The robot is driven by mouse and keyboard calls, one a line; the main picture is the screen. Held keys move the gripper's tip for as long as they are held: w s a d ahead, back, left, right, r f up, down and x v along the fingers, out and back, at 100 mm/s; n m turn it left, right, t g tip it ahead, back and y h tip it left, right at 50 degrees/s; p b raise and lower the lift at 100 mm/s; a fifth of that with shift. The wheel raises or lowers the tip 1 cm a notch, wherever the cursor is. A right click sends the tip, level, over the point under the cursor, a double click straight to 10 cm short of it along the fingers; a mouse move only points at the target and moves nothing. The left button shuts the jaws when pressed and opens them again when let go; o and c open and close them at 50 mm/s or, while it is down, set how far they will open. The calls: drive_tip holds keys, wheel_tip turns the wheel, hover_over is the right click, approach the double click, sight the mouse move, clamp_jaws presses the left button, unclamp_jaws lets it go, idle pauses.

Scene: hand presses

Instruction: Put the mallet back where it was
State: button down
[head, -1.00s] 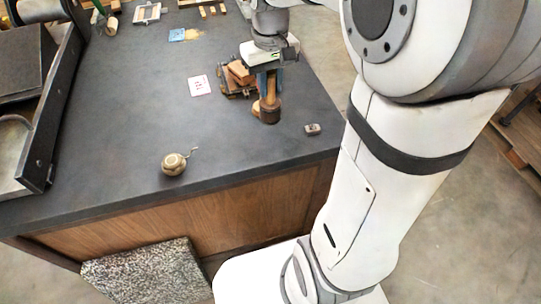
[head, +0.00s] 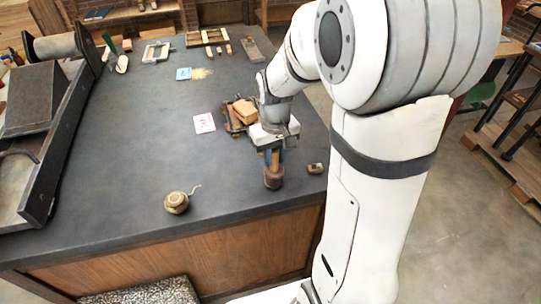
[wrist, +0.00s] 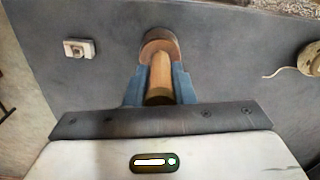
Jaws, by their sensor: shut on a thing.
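The mallet (head: 273,178) has a pale wooden handle and a darker brown round head. It is roughly upright, head down, near the front right of the dark table. My gripper (head: 271,153) is shut on its handle, with the blue fingers on either side. In the wrist view the mallet (wrist: 160,52) shows between the fingers (wrist: 159,87), its head beyond the fingertips. I cannot tell whether the head touches the table. The handle is partly hidden by my gripper in the head view.
A small grey box (head: 316,168) lies right of the mallet. A wooden block (head: 244,110) on a dark press stands behind it, with a red-printed card (head: 204,123) to the left. A round tin with a string (head: 177,202) sits near the front edge. The table's middle left is clear.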

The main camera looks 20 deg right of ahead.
drive_tip(key=shift+f, duration=0.15)
drive_tip(key=c, duration=1.2)
unclamp_jaws()
drive_tip(key=shift+c, duration=0.2)
wheel_tip(320, 180, up, 12)
drive_tip(key=shift+s+r, duration=0.2)
drive_tip(key=shift+s, duration=0.1)
drive_tip(key=s+f+m+t, duration=0.1)
drive_tip(key=s+f+t, duration=0.2)
drive_tip(key=s, duration=1)
drive_tip(key=shift+s+a+m, duration=0.25)
drive_tip(key=shift+a+m, duration=0.1)
drive_tip(key=shift+m, duration=0.05)
